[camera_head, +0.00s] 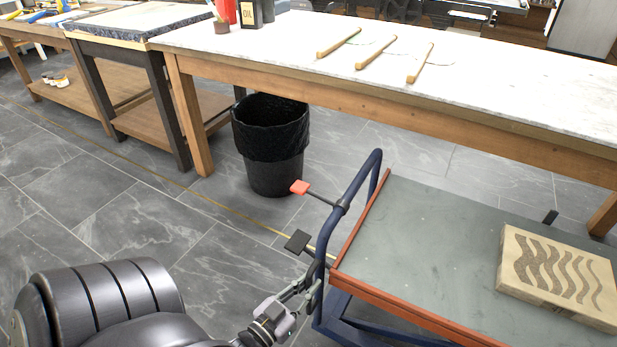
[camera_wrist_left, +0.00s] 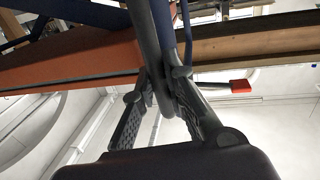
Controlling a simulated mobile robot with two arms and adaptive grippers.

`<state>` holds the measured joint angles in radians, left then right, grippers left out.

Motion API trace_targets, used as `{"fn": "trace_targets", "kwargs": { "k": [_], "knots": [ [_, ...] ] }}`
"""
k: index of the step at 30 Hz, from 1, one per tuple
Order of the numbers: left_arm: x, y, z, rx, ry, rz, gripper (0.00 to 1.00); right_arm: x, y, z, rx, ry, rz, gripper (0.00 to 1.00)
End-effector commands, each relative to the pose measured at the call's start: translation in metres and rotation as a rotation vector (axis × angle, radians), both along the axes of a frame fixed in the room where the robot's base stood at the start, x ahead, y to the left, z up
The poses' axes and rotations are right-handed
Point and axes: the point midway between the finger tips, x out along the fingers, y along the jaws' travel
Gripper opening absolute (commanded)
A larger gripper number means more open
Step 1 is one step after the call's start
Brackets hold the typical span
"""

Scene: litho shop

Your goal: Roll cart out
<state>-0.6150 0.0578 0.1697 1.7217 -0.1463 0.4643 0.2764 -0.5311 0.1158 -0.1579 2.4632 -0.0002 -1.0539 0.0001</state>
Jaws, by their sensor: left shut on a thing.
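The cart (camera_head: 420,235) has a grey-green top with an orange-red rim and a dark blue tubular frame. It stands at the right in the head view, beside the long table. Its blue handle (camera_head: 347,196) rises at the cart's left end and carries a red paddle (camera_head: 299,187) and a black paddle (camera_head: 297,241). My left gripper (camera_head: 312,289) is shut on the lower part of the handle. The left wrist view shows the handle tube (camera_wrist_left: 158,50) between the fingers, with the orange-red rim (camera_wrist_left: 75,62) behind. My right gripper is in neither view.
A box with a wavy pattern (camera_head: 558,275) lies on the cart's right side. A black bin (camera_head: 272,145) stands just beyond the handle, under the long white-topped table (camera_head: 480,85). A thin yellow line (camera_head: 150,167) crosses the grey tiled floor. Open floor lies left of the cart.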

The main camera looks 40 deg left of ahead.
Motion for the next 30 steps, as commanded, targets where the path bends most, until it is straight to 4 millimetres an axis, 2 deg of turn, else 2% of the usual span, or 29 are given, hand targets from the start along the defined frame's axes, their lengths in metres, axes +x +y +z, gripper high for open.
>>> {"fn": "trace_targets", "kwargs": {
  "k": [1, 10, 20, 25, 30],
  "knots": [
    [0.001, -0.002, 0.002, -0.001, -0.007, -0.004, 0.13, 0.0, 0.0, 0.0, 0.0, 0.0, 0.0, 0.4],
    [0.001, -0.001, 0.001, -0.001, -0.003, -0.002, 0.33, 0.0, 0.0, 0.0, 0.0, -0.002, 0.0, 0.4],
    [-0.002, 0.0, 0.0, 0.0, -0.001, -0.001, 0.33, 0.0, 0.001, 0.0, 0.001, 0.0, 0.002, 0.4],
    [-0.022, -0.001, -0.001, -0.002, 0.003, 0.0, 0.33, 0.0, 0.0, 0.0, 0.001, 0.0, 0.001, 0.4],
    [-0.059, -0.003, -0.001, -0.001, 0.004, -0.001, 0.33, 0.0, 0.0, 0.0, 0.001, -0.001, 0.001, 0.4]
  ]
}}
